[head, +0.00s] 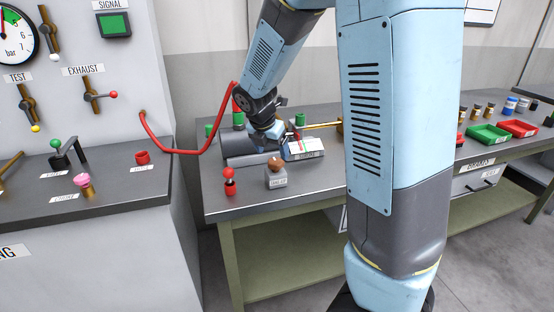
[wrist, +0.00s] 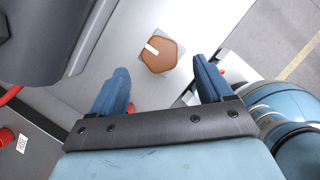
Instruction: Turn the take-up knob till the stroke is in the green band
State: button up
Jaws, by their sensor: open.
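The take-up knob (head: 275,161) is brown and sits on a small grey labelled block (head: 276,179) near the front of the bench. In the wrist view the knob (wrist: 169,60) is a brown faceted top with a white mark pointing to the upper left. My gripper (wrist: 161,66) is open, its two blue fingers wide apart, with the knob in line with the gap and nothing held. In the head view my gripper (head: 264,143) is behind the knob, over the grey cylinder (head: 250,158). A white stroke scale (head: 304,147) with coloured marks stands beside it; its reading is too small to tell.
A red-topped post (head: 229,183) stands left of the knob block. A red hose (head: 178,151) hangs between the left panel and the bench. Green (head: 489,133) and red trays (head: 518,128) lie at the right. Bare bench top shows in front of the knob.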

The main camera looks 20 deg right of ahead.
aim_at(275, 161)
jog(key=shift+x, duration=2.55)
jog(key=shift+c, duration=0.4)
